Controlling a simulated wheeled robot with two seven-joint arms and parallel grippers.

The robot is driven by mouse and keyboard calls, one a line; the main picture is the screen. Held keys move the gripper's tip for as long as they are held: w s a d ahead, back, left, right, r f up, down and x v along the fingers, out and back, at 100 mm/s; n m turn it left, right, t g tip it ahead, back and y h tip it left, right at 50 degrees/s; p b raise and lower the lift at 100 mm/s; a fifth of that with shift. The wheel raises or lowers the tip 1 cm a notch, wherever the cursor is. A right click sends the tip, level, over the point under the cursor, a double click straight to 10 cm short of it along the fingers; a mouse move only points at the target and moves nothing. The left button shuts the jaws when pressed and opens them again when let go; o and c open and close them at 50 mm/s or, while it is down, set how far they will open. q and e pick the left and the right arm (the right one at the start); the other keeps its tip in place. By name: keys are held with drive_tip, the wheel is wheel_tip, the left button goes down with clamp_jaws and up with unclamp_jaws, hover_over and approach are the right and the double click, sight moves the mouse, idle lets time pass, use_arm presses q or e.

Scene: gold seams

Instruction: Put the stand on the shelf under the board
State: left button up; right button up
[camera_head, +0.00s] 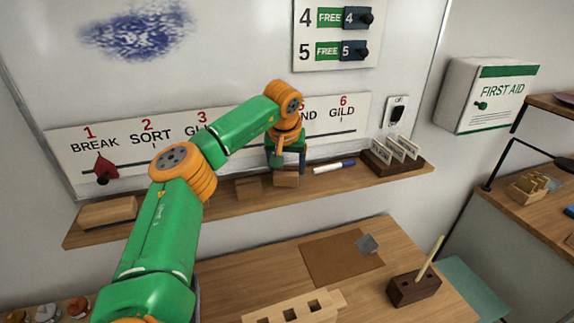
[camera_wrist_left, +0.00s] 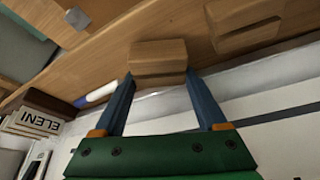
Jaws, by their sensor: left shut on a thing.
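The stand, a small light-wood block (camera_head: 287,180), is at the shelf (camera_head: 340,187) under the white board (camera_head: 230,60). It is right of a similar wooden block (camera_head: 249,188) that sits on the shelf. My left gripper (camera_head: 288,163) reaches down in front of the board, its blue fingers shut on the stand. In the left wrist view the stand (camera_wrist_left: 158,57) lies between the fingertips, with the other block (camera_wrist_left: 243,25) to its right. I cannot tell whether the stand rests on the shelf or hangs just above it. My right gripper is not in view.
A marker (camera_head: 334,167) and a dark holder with name cards (camera_head: 393,160) are on the shelf to the right. A wooden eraser-like block (camera_head: 107,212) is at its left end. Below, the table holds a brown mat (camera_head: 335,260) and a dark block with a stick (camera_head: 413,289).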

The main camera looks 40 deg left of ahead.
use_arm(q)
drive_tip(key=shift+f, duration=0.8)
drive_tip(key=o, duration=1.4)
drive_tip(key=shift+o, duration=0.2)
drive_tip(key=shift+d+r, duration=0.15)
drive_tip(key=shift+r, duration=0.25)
drive_tip(key=b+v, duration=0.1)
drive_tip(key=v, duration=1)
drive_tip(key=shift+s+r+b, duration=0.15)
drive_tip(key=shift+r+b, duration=0.15)
drive_tip(key=shift+b, duration=0.05)
